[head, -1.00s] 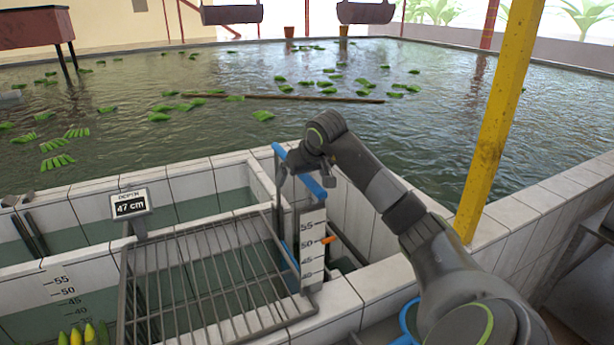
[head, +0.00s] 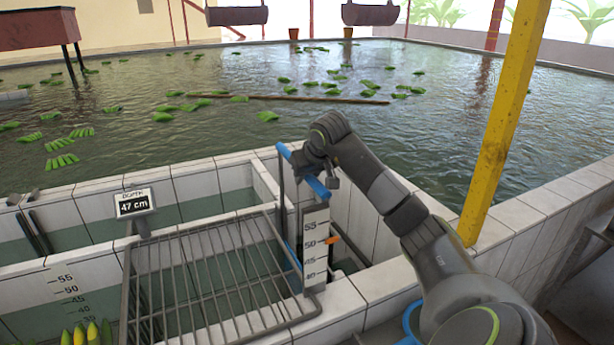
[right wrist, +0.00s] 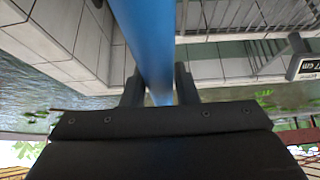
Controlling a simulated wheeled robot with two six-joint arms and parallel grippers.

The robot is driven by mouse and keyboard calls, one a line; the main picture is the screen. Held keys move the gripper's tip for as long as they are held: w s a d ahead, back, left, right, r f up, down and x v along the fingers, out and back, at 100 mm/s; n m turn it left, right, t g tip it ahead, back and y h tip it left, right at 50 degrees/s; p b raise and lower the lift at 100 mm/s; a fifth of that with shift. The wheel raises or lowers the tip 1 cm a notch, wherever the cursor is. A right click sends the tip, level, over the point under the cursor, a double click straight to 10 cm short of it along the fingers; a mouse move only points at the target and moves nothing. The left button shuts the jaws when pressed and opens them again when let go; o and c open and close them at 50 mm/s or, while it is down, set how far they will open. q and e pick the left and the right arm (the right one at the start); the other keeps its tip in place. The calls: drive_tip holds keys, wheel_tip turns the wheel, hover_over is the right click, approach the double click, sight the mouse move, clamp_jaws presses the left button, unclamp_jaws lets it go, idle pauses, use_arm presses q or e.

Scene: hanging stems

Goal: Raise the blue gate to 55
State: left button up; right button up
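The blue gate's bar handle (head: 318,187) slants across the top of its frame at the corner of the tiled basin. My right gripper (head: 308,168) is at this bar. In the right wrist view the blue bar (right wrist: 150,45) runs between the two fingers (right wrist: 160,92), which look closed on its sides. A white scale (head: 315,250) below the handle reads 55, 50, 45 and 40. Part of the gate is hidden behind the scale. My left gripper is not in view.
A depth display (head: 135,203) reads 47 cm. A metal rack (head: 205,280) lies over the basin left of the gate. A yellow post (head: 505,125) rises right of my right arm. Green bunches float on the large pool (head: 225,135) behind.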

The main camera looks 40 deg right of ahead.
clamp_jaws()
